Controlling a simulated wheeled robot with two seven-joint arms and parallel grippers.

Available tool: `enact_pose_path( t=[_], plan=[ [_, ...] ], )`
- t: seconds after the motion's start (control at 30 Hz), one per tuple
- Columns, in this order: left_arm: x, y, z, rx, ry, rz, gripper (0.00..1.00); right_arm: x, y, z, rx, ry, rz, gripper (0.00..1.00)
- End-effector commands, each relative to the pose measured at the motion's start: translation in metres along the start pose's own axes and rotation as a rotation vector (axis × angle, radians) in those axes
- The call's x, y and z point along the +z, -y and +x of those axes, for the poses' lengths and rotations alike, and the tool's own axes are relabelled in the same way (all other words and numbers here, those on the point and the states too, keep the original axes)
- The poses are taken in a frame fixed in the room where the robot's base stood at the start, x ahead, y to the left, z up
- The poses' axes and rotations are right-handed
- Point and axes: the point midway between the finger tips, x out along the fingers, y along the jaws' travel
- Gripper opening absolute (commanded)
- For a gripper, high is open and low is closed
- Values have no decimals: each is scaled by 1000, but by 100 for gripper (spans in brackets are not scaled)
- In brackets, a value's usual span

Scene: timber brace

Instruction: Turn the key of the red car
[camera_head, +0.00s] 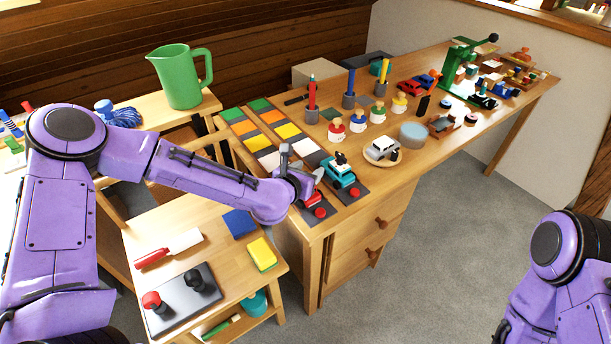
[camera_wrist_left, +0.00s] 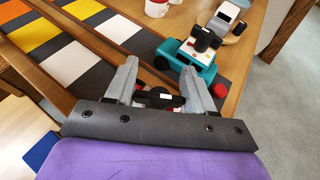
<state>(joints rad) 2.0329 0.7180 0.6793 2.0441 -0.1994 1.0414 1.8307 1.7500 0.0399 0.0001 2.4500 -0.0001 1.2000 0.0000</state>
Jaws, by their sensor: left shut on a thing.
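The red car (camera_head: 313,199) sits on a dark strip at the near left corner of the long bench, largely covered by my left gripper (camera_head: 301,183). In the left wrist view, a black key (camera_wrist_left: 163,100) with a pale mark on top lies between the two grey fingers of the left gripper (camera_wrist_left: 160,80). The fingers are closed on the key, and only bits of the red car show beneath it. The key's exact angle is hard to tell. My right arm shows at the right edge, its gripper out of frame.
A teal car (camera_head: 341,177) with its own black key stands just right of the red car; it is also in the left wrist view (camera_wrist_left: 183,64). A red button (camera_head: 320,212) is in front of the red car. Coloured tiles lie behind.

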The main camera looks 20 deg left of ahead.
Motion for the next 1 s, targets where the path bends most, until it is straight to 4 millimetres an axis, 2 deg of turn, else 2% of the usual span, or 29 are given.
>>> enact_pose_path(
  t=[0.03,0.5,1.0],
  plan=[
    [-4,-2,2,-35,1,10,23,3,1,8,0,0,0,43],
    [-4,5,0,-440,1,180,23,16,4,39,0,0,0,43],
    [-2,11,-4,-739,-1,306,23,19,4,46,0,0,0,43]
  ],
)
